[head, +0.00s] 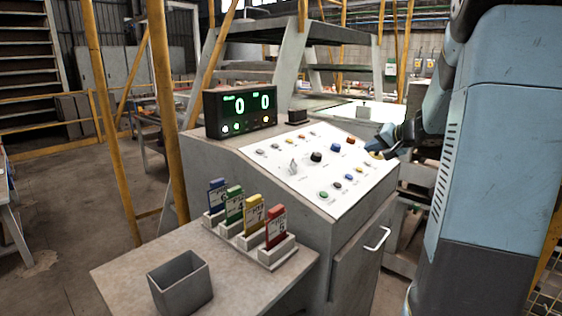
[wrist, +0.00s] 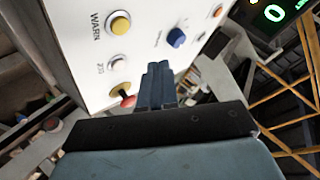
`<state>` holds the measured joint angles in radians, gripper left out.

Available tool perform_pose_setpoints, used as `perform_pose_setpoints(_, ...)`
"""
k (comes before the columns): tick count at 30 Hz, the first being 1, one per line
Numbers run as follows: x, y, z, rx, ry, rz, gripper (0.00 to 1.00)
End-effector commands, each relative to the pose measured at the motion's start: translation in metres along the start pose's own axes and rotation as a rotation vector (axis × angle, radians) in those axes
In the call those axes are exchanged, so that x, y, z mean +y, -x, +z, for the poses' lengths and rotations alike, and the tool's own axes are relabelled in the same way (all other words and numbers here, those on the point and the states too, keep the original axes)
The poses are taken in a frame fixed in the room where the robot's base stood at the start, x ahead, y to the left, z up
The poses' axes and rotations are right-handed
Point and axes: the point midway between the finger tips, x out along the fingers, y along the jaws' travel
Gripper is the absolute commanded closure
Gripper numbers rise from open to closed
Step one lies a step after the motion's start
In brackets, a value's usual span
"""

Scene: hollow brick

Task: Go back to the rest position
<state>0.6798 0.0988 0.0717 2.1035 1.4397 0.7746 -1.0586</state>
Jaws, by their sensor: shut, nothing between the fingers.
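My gripper (head: 388,138) is at the right edge of the sloped white control panel (head: 310,165), beside the yellow and red controls there. In the wrist view my gripper (wrist: 158,75) shows with its dark fingers together and nothing between them. A yellow button (wrist: 120,24) marked WARN, a blue knob (wrist: 176,38) and a red control (wrist: 124,97) lie around the fingertips. The fingers partly cover the panel, and I cannot tell whether they touch it.
A display (head: 240,110) reading 0 and 0 stands on the console's back left. Blue, green, yellow and red cards stand in a holder (head: 250,240) on the side table, behind a grey open bin (head: 180,285). Yellow posts (head: 165,100) rise behind. Floor at left is open.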

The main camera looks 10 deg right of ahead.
Motion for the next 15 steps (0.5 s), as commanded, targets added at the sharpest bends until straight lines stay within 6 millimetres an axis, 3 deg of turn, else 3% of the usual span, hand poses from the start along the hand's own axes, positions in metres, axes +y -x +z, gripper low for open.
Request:
perform_pose_setpoints(5,-0.029,0.006,0.026,-0.061,0.042,-0.001,1.00)
perform_pose_setpoints(10,-0.079,0.025,0.084,-0.191,0.131,0.020,1.00)
perform_pose_setpoints(15,-0.113,0.054,0.144,-0.309,0.227,0.070,1.00)
